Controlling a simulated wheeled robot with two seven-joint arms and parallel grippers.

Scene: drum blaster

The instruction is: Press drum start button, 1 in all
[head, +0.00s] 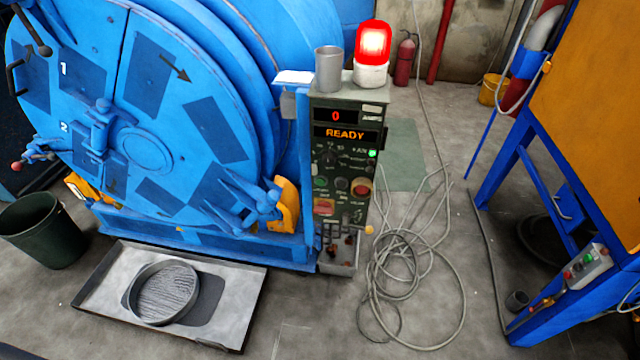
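A dark green control panel (346,215) stands upright just right of the big blue drum machine (135,140). Its display (345,133) reads READY in orange, with a red 0 above. A small green lamp (372,153) glows at the panel's right edge. Below a dial is a row with a greenish button (320,184), a dark button and a red button on yellow (362,187). A red square part (324,206) sits lower left. The labels are too small to read, so I cannot tell which is the start button. Neither gripper is in view.
A lit red beacon (373,45) and a grey cup (328,69) stand on the panel. Coiled cable (415,280) lies on the floor to its right. A tray (225,325) with a round sieve (162,292) lies in front of the drum. A blue frame with another button box (587,267) stands right.

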